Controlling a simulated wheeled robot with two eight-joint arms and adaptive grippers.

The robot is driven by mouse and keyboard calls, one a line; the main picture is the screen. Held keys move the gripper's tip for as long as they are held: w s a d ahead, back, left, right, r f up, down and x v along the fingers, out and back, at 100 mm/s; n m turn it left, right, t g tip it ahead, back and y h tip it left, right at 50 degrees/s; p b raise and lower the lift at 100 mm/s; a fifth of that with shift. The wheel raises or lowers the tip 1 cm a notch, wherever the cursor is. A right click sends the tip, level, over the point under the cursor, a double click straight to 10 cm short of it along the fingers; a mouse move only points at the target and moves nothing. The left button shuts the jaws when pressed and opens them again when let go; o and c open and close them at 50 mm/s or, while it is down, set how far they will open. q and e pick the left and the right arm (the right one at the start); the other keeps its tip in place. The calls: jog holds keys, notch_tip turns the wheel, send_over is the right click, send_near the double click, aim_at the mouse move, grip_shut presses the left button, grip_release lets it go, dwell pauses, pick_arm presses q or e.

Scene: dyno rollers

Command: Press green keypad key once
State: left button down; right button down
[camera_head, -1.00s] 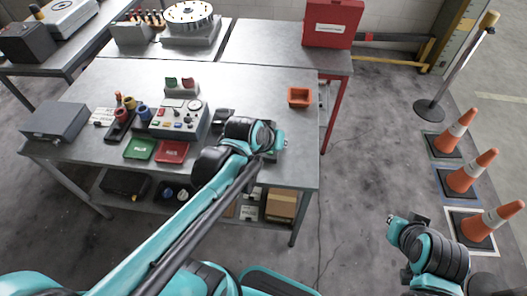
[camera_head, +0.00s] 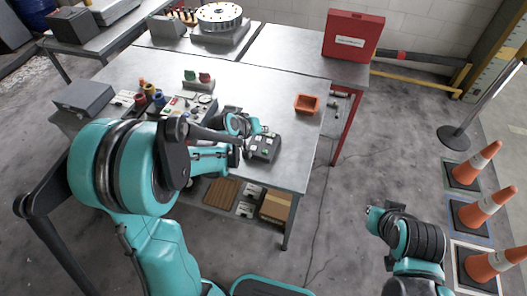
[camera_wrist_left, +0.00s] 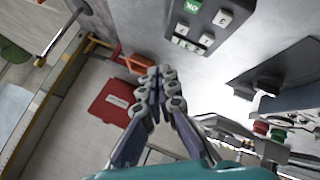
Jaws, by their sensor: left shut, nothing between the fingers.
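The dark keypad (camera_head: 263,148) lies near the front right of the metal table, with pale keys and small green spots. In the left wrist view the keypad (camera_wrist_left: 222,22) is at the top, partly cut off. My left gripper (camera_head: 262,129) is just behind the keypad in the head view. Its fingers (camera_wrist_left: 160,78) are shut and empty, apart from the keypad. My right gripper (camera_head: 374,212) is off the table at right; its fingers are unclear.
An orange bin (camera_head: 307,104) stands right of the keypad. A control box (camera_head: 185,115) with coloured parts is to the left, partly behind my left arm. A red case (camera_head: 352,36) stands at the back right. Cones (camera_head: 475,163) stand on the floor. The table's middle is fairly clear.

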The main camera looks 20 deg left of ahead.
aim_at(264, 152)
pick_arm(q)
jog(key=shift+f, duration=0.1)
notch_tip(264, 152, down, 9)
jog(key=b, duration=0.7)
jog(key=shift+r, duration=0.2)
dwell(1.0)
jog(key=shift+f+b, duration=0.45)
jog(key=shift+b, duration=0.05)
jog(key=shift+f+b, duration=0.35)
dwell(0.4)
dwell(0.3)
jog(key=shift+r+p, duration=0.6)
jog(key=shift+r, duration=0.2)
